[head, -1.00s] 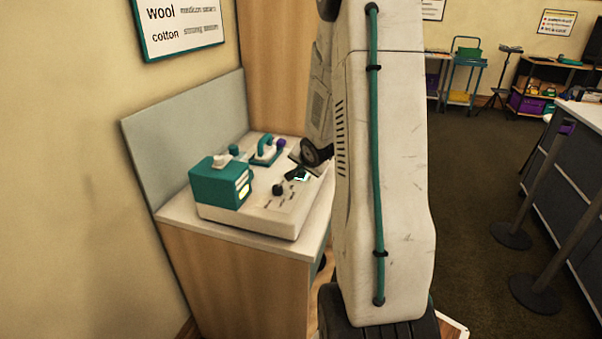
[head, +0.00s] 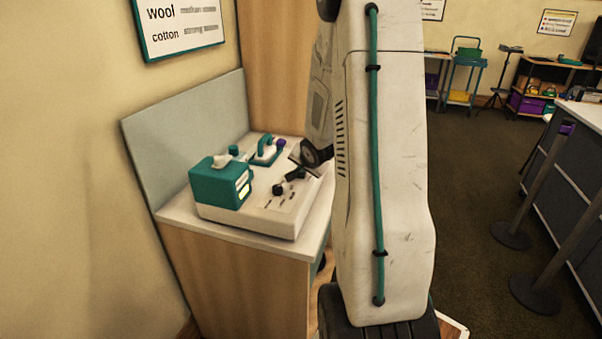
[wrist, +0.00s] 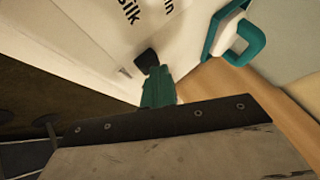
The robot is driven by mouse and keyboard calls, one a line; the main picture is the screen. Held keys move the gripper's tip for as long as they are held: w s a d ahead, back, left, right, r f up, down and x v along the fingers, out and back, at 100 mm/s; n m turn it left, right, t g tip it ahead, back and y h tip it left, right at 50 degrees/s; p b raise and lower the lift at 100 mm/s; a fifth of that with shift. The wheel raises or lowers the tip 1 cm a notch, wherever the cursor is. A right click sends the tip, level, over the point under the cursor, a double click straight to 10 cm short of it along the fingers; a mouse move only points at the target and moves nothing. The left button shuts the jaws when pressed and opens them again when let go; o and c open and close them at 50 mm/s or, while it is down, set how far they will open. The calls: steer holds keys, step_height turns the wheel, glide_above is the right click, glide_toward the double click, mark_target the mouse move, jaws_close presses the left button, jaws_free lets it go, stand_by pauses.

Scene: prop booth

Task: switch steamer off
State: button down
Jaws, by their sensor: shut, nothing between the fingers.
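The steamer (head: 265,222) is a pale, low unit on a wood-fronted cabinet, with a teal box (head: 215,186) at its left end. The box's front has a pale yellow-green panel. A dark knob (head: 277,189) and small printed marks are on the sloping top. My gripper (head: 292,175) is shut and empty, low over the right part of that top, just right of the knob. In the wrist view its dark tip (wrist: 147,60) is beside the printed word "silk". I cannot tell whether it touches the surface. My arm and gripper hide the steamer's right end.
A teal-handled iron-like piece (head: 266,150) is at the back of the unit; its handle also shows in the wrist view (wrist: 246,47). A grey panel (head: 185,130) and wall stand behind and left. Barrier posts (head: 545,240) and a counter are at right. Open floor lies beyond my arm.

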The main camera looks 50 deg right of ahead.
mark_target(303, 175)
steer(key=shift+r, duration=3)
steer(key=shift+s+d+f+n, duration=0.1)
steer(key=shift+n, duration=0.2)
steer(key=s, duration=0.1)
steer(key=s+f+n+g, duration=0.1)
steer(key=s+f+g, duration=0.1)
steer(key=shift+s+d+h, duration=0.3)
steer(key=shift+s, duration=0.1)
steer(key=s+a+r+n+g+y, duration=0.1)
steer(key=s+a+r+n, duration=0.3)
steer(key=s+a, duration=0.3)
steer(key=s+a+r+n+g+y, duration=0.2)
steer(key=s+a+r+n, duration=0.3)
steer(key=a, duration=1.3)
steer(key=s+a+r+n+g+y, duration=0.1)
steer(key=s+a+r+n, duration=0.3)
steer(key=s+a, duration=0.5)
steer(key=a+r+y, duration=0.1)
steer(key=a, duration=0.3)
steer(key=shift+a+n+g, duration=0.2)
steer(key=shift+n+g, duration=0.1)
